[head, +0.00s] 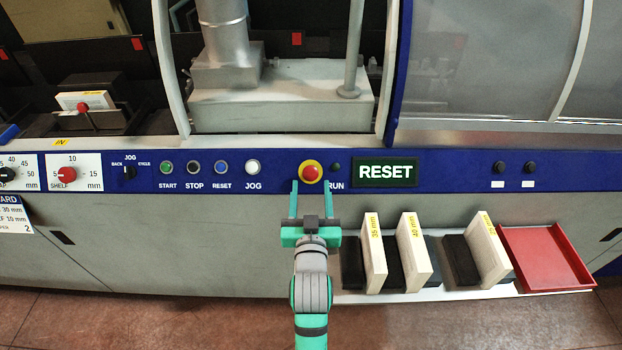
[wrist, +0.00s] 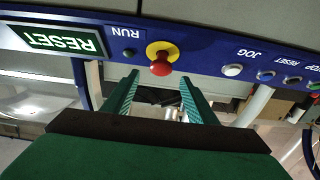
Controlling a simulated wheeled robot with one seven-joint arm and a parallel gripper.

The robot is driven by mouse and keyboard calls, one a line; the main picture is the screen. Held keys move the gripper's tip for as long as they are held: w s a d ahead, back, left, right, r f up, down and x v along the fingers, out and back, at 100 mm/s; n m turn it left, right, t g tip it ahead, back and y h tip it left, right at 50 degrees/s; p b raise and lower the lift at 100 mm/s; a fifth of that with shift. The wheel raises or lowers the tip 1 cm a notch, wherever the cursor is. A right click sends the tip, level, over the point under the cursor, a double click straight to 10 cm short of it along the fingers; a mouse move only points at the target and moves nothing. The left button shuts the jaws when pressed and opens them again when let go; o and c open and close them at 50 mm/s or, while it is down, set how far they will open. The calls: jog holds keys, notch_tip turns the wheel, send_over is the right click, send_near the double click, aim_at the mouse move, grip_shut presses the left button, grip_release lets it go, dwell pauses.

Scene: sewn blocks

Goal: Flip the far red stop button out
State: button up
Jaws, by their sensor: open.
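The red stop button (head: 311,172) is a red mushroom head on a yellow ring, set in the blue control panel between JOG and RUN. It also shows in the wrist view (wrist: 161,66), where its red head stands out from the yellow ring. My gripper (head: 309,188) is open, its two green fingers pointing at the panel just below the button in the head view. In the wrist view the fingers (wrist: 160,95) are spread to either side of the button, with nothing between them. I cannot tell whether the fingertips reach the button's depth.
A white JOG button (head: 253,167) sits left of the stop button, and a dark RUN light (head: 336,167) and RESET sign (head: 385,172) sit right. Below right, a shelf holds upright blocks (head: 414,250) and a red tray (head: 545,258). A red shelf knob (head: 67,174) is far left.

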jog(key=shift+s, duration=2.45)
jog(key=s+f+g, duration=0.1)
jog(key=s+f, duration=1.1)
jog(key=s, duration=0.3)
jog(key=s+f+g, duration=0.1)
jog(key=s+f, duration=0.2)
jog(key=s, duration=1.8)
jog(key=shift+s+g, duration=0.15)
jog(key=shift+g, duration=0.15)
